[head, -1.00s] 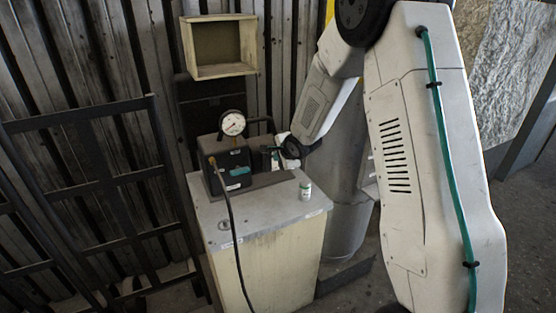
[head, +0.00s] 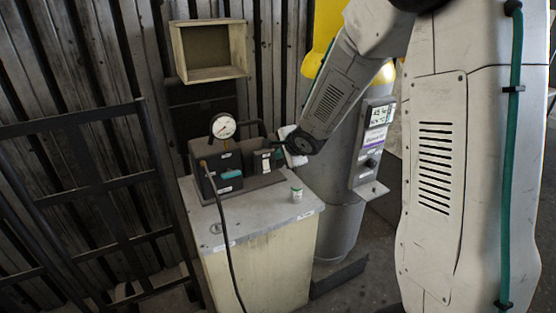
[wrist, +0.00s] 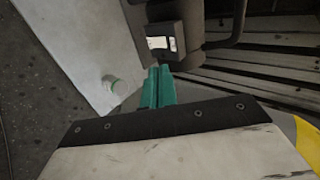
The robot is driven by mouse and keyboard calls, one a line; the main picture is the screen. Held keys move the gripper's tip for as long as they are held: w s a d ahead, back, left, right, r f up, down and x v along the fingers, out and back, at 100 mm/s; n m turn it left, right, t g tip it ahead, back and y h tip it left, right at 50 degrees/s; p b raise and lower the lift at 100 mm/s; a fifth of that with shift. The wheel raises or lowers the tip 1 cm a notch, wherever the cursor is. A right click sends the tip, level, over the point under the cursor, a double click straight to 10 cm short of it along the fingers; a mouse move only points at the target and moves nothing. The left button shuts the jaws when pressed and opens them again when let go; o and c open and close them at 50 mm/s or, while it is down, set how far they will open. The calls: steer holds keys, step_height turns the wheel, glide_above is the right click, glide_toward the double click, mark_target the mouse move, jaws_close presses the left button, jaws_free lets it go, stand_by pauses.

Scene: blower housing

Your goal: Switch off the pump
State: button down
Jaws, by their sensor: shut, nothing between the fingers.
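The pump (head: 216,172) is a dark box with a round white gauge (head: 223,126) on top, standing on a cabinet. A smaller dark box (head: 263,163) with a pale face is at its right end. In the wrist view a dark box with a bright pale window or switch (wrist: 160,43) lies just beyond my fingertips; I cannot tell its on or off position. My gripper (wrist: 158,70) has teal fingers pressed together and empty, pointing at that box. In the head view my gripper (head: 279,155) is partly hidden beside the small box. Contact cannot be told.
A small white jar with a green lid (head: 297,194) stands on the grey cabinet top (head: 245,228) near its right edge. A black hose (head: 228,240) hangs down the front. A grey column with a panel (head: 372,145) stands right. A dark rack (head: 90,185) is left.

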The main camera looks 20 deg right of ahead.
steer(key=shift+v, duration=1)
steer(key=shift+w+r, duration=0.15)
steer(key=s+d+n+g+h, duration=0.2)
steer(key=s+n+g, duration=0.15)
steer(key=s, duration=0.35)
steer(key=s+d+n+g+h, duration=0.2)
steer(key=s+n+g, duration=0.1)
steer(key=s+n, duration=0.3)
steer(key=s+a+r+n+y, duration=0.1)
steer(key=s+a+r+n, duration=0.1)
steer(key=s, duration=0.6)
steer(key=s+a+r+n+g+y, duration=0.1)
steer(key=s+a+r+n, duration=0.2)
steer(key=s, duration=0.6)
steer(key=s+a+r+n+g+y, duration=0.1)
steer(key=s+a+r+n, duration=0.2)
steer(key=s+a+r, duration=0.2)
steer(key=s+r, duration=0.1)
steer(key=s, duration=0.2)
steer(key=shift+s+a, duration=0.25)
steer(key=shift+a, duration=0.1)
